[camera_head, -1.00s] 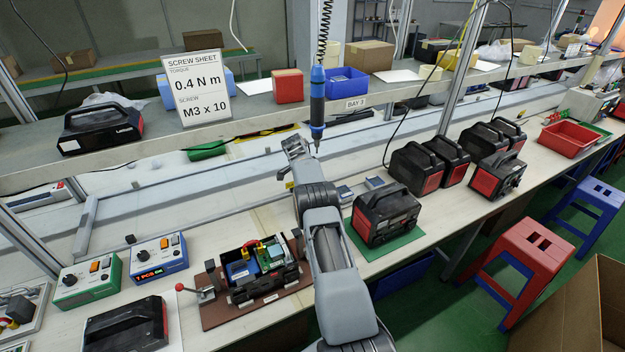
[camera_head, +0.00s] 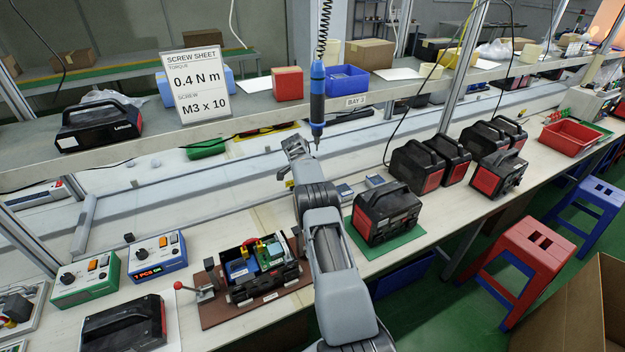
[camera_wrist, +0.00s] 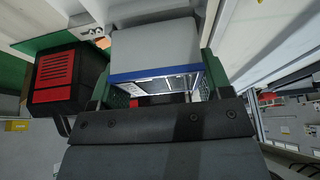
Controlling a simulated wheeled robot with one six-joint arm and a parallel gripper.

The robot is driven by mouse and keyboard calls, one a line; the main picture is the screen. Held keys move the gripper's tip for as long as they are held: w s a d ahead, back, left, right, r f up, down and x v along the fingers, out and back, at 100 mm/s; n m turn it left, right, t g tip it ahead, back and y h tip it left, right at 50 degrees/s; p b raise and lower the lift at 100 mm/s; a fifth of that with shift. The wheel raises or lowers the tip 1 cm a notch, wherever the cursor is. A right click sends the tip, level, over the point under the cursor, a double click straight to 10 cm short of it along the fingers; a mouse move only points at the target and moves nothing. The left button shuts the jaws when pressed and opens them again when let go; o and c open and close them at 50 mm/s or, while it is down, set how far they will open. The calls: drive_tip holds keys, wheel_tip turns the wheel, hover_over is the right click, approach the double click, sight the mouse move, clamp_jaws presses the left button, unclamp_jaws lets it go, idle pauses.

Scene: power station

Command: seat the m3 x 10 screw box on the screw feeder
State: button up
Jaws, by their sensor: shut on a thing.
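My gripper (camera_head: 294,146) is at the end of my arm, over the back part of the bench and left of the hanging screwdriver. In the wrist view, a pale grey box with a blue edge (camera_wrist: 155,50) sits between my fingers, and they are shut on it. I take it to be the screw box; no M3 x 10 label can be read on it. In the head view the held box cannot be made out. Two small grey-blue units (camera_head: 344,191) (camera_head: 375,181) stand on the bench right of my arm. I cannot tell which thing is the screw feeder.
A blue screwdriver (camera_head: 317,95) hangs close to my gripper. A black-red power station (camera_head: 385,215) stands on a green mat to the right. A fixture (camera_head: 265,310) with an open unit lies left of my arm. A shelf (camera_head: 250,107) with a screw sheet (camera_head: 195,85) runs behind.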

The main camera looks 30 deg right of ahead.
drive_tip(key=shift+f+b, duration=0.55)
drive_tip(key=shift+f, duration=0.1)
idle(0.3)
drive_tip(key=o, duration=1)
drive_tip(key=shift+r, duration=0.2)
drive_tip(key=shift+r+p, duration=1.9)
drive_tip(key=shift+r, duration=1.5)
